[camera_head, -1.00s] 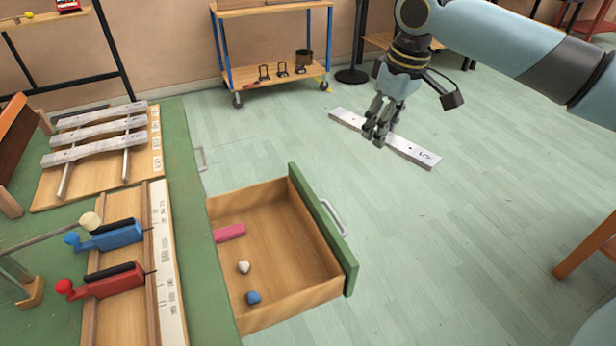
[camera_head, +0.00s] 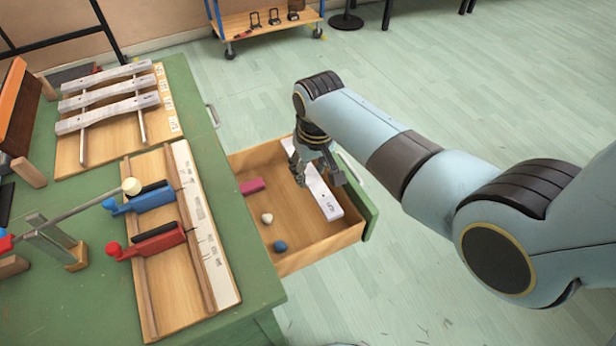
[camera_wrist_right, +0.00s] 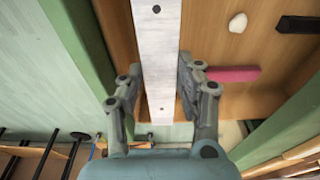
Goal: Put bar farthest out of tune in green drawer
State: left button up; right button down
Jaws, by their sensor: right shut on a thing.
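The green drawer (camera_head: 368,214) stands open from the green bench, its wooden inside showing. A pale metal bar (camera_head: 324,198) with a dark mark near its end is in my right gripper (camera_head: 298,174), over the drawer's right side beside the green front. In the right wrist view the bar (camera_wrist_right: 157,50) runs between the fingers (camera_wrist_right: 158,78), which are shut on it. I cannot tell whether the bar touches the drawer floor. Part of it is hidden behind my gripper. My left gripper is not in view.
Three metal bars (camera_head: 107,113) rest on a rack on the bench. Blue (camera_head: 150,200) and red (camera_head: 155,243) devices stand on a wooden board. A trolley (camera_head: 268,20) stands behind.

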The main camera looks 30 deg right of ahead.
aim_at(308, 198)
jog(key=shift+w+a+f+b, duration=0.1)
jog(key=shift+a+f+b, duration=0.1)
jog(key=shift+f+b, duration=0.4)
jog(key=shift+f+p, duration=0.1)
jog(key=shift+p, duration=0.2)
jog(key=shift+p, duration=0.5)
notch_tip(308, 198, down, 6)
jog(key=b, duration=0.4)
jog(key=shift+f, duration=0.1)
jog(key=shift+f+b, duration=0.4)
jog(key=shift+b, duration=0.05)
jog(key=c, duration=0.8)
grip_release()
